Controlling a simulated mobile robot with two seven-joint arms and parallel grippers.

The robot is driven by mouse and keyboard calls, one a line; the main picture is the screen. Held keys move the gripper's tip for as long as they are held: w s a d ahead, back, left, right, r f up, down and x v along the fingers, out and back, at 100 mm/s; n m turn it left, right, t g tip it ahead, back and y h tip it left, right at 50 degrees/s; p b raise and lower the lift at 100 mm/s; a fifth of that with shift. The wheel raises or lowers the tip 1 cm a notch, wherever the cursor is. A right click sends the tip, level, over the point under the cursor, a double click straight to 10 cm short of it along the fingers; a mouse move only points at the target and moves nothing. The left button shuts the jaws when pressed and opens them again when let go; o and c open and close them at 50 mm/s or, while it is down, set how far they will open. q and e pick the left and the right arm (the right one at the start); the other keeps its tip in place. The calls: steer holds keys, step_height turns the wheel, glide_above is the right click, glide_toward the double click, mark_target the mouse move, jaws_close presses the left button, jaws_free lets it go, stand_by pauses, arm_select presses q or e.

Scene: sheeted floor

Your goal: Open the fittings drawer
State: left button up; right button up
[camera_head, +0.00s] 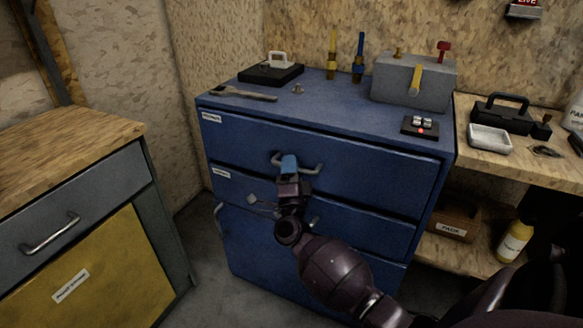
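A blue metal cabinet (330,118) stands in the middle, with a top drawer (375,180), a second drawer (365,228) and a lower front. Each drawer has a small white label at its left end, too small to read surely, so I cannot tell which is the fittings drawer. Both drawers look shut. My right gripper (289,166) is at the top drawer's bar handle (312,169), its blue fingertip part overlapping the handle's middle. Whether its fingers are closed around the bar is hidden. My arm partly covers the second drawer's handle (315,221). My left gripper is out of view.
On the cabinet top are a grey box (412,82), a black case (271,75), a wrench-like tool (243,93) and a small device with a red light (420,126). A wooden-topped cabinet (60,160) stands left, a wooden bench (530,165) right.

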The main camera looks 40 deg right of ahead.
jaws_close()
